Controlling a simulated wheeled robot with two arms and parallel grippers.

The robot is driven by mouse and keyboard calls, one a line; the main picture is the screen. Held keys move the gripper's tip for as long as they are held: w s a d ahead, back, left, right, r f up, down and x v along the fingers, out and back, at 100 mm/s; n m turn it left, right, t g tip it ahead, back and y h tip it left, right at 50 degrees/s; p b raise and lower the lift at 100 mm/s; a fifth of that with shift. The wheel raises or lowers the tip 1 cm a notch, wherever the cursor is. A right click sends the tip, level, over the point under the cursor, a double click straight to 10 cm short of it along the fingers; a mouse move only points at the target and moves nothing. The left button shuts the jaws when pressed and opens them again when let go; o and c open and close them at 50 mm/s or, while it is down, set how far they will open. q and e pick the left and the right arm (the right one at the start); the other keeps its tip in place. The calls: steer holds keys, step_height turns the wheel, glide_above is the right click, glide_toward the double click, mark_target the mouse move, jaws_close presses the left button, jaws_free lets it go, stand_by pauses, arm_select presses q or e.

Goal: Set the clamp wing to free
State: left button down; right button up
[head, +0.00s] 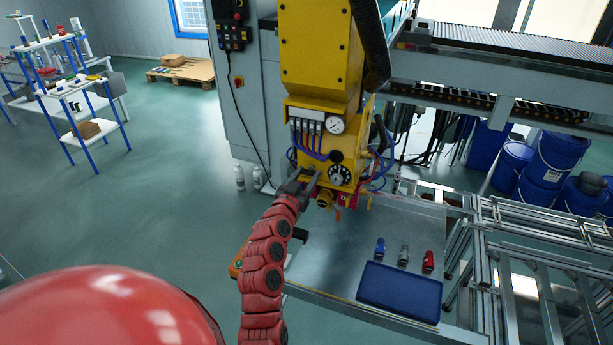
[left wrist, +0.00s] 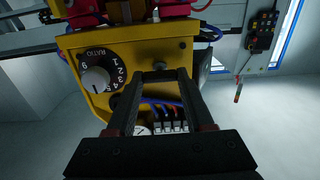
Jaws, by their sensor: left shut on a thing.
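The yellow panel fixture (head: 312,172) hangs under the yellow machine column, and its face also shows in the left wrist view (left wrist: 115,52). My left gripper (head: 308,184) is at the lower left of this face, left of the ratio dial (head: 340,174). In the left wrist view my left gripper (left wrist: 164,76) is shut on a small dark part at the face, with a grey round stub (left wrist: 158,67) just beyond the tips. The part looks like the clamp wing, but the fingers mostly hide it and its setting cannot be read. My right gripper is not in view.
A pressure gauge (head: 336,125), a black knob (head: 336,156) and blue hoses (head: 310,150) crowd the panel close to my gripper. Below stands a metal table (head: 335,262) with a blue tray (head: 400,291) and several small coloured items. Open floor lies to the left.

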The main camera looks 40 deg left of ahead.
arm_select(q)
steer(key=n+b, duration=0.4)
steer(key=n, duration=0.4)
steer(key=shift+f, duration=0.2)
steer(key=n+b, duration=0.1)
steer(key=n, duration=0.8)
steer(key=shift+a+n, duration=0.1)
steer(key=shift+n, duration=0.3)
stand_by(0.4)
steer(key=shift+c, duration=1.4)
jaws_free()
steer(key=shift+r, duration=0.1)
